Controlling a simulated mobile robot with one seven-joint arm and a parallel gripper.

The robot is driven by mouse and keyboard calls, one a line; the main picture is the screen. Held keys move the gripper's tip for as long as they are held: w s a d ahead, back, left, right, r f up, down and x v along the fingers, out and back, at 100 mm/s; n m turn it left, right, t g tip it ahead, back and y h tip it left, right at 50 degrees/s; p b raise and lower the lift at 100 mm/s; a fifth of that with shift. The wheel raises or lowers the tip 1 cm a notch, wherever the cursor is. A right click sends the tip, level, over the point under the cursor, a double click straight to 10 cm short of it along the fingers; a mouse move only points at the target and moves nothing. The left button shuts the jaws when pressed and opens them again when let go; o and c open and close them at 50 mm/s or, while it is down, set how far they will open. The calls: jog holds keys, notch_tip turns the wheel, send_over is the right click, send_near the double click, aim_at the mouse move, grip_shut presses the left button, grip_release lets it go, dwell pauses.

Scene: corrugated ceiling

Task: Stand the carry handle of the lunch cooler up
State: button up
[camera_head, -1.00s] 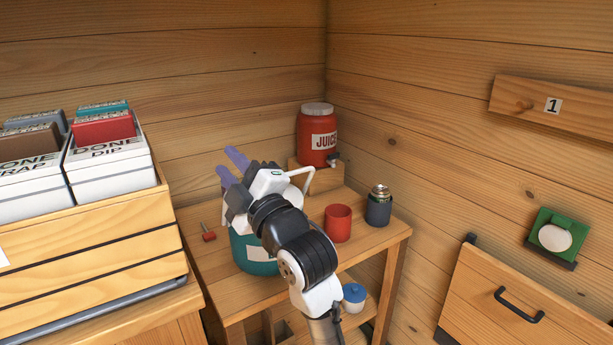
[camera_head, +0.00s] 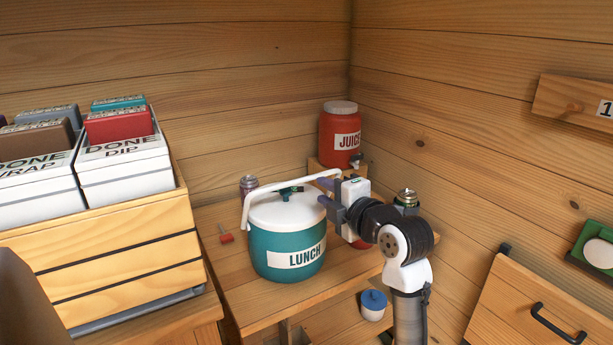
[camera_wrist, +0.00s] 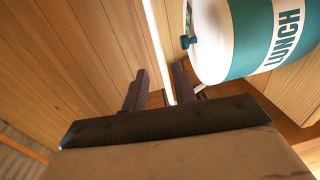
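The lunch cooler (camera_head: 285,255) is teal with a white lid and a LUNCH label, and stands on the wooden table. Its white carry handle (camera_head: 290,183) is raised off the lid, running from the left side across the back to the upper right. Its exact tilt is hard to tell. My gripper (camera_head: 326,194) is at the cooler's right, by the handle's right end. In the wrist view, the white handle bar (camera_wrist: 157,45) passes between my spread fingers (camera_wrist: 160,88), near the right finger, with a gap on the left. The cooler (camera_wrist: 245,35) also shows there.
A red juice jug (camera_head: 340,135) stands on a wooden block behind. A dark canister (camera_head: 407,200) is right of my gripper; a red cup is mostly hidden behind it. A jar (camera_head: 249,186) stands behind the cooler. A wooden crate (camera_head: 120,250) bounds the left.

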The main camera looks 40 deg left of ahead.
aim_at(306, 180)
jog(key=p+x, duration=0.2)
jog(key=x, duration=0.7)
grip_shut()
